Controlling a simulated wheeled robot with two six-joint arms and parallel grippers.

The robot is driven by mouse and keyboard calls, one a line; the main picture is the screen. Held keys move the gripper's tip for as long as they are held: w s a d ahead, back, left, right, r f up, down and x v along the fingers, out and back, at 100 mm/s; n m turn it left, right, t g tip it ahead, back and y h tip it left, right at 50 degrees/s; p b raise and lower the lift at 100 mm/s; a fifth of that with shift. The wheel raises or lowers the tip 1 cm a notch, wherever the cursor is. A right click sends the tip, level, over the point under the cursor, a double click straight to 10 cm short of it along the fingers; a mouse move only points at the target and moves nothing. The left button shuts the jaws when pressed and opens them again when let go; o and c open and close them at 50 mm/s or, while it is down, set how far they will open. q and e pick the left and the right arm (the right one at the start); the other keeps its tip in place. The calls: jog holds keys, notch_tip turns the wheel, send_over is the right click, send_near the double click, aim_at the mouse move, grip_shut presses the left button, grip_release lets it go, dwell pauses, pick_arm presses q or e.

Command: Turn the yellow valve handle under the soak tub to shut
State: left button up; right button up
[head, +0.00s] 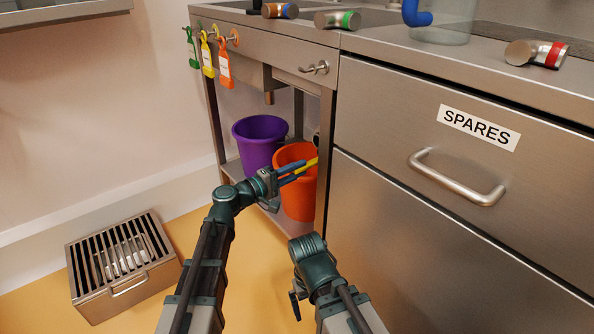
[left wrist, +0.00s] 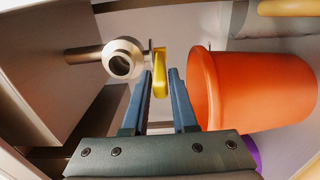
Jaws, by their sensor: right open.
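The yellow valve handle (left wrist: 160,73) is beside a round metal valve (left wrist: 122,60) on a pipe in the left wrist view. In the head view its yellow end (head: 308,164) shows at the rim of the orange bucket. My left gripper (head: 304,168) reaches in under the tub counter, and its blue fingers (left wrist: 161,76) stand either side of the handle. They look apart, with a gap on the right of the handle; contact cannot be told. My right gripper (head: 297,303) is low in front of the cabinet, open and largely hidden by its own wrist.
The orange bucket (head: 301,204) stands close to my left gripper, with a purple bucket (head: 259,138) behind it. The steel drawer cabinet (head: 430,240) closes the right side. A slatted metal box (head: 117,292) sits on the floor at left. Coloured tags (head: 208,58) hang from the counter edge.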

pick_arm(q)
grip_shut()
jog(key=shift+w+a, duration=0.35)
jog(key=shift+w, duration=0.3)
jog(key=shift+w+a, duration=0.35)
jog(key=shift+w, duration=0.3)
jog(key=w, duration=0.2)
jog(key=shift+w+a, duration=0.3)
jog(key=shift+a, duration=0.1)
jog(key=shift+w, duration=1.35)
